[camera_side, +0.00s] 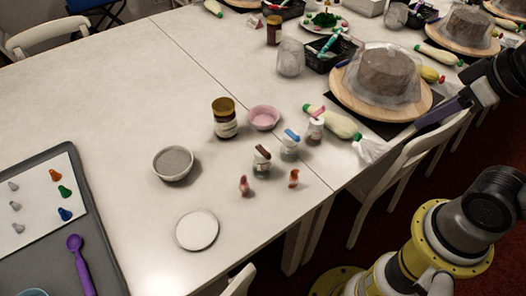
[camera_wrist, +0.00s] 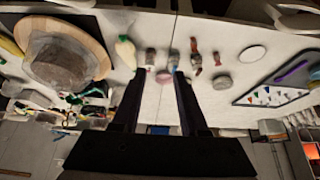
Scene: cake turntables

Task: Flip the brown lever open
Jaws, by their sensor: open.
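The brown lever (camera_side: 262,152) tops a small clear jar (camera_side: 262,168) near the table's front edge in the side view. Whether it is raised or flat is too small to tell. A similar jar with a blue lever (camera_side: 291,135) and one with a red lever (camera_side: 316,112) stand to its right. My gripper (camera_side: 420,124) is at the right, over the table's edge, well apart from the brown lever. In the wrist view my gripper (camera_wrist: 158,73) is open, with nothing held between the fingers. What seems to be the brown-lever jar (camera_wrist: 196,62) is small and unclear there.
A piping bottle (camera_side: 340,123) and a covered cake on a wooden turntable (camera_side: 426,107) stand near my gripper. A pink bowl (camera_side: 264,118), a brown-lidded jar (camera_side: 224,120), a grey bowl (camera_side: 173,165) and two small red pieces (camera_side: 244,187) surround the lever jars.

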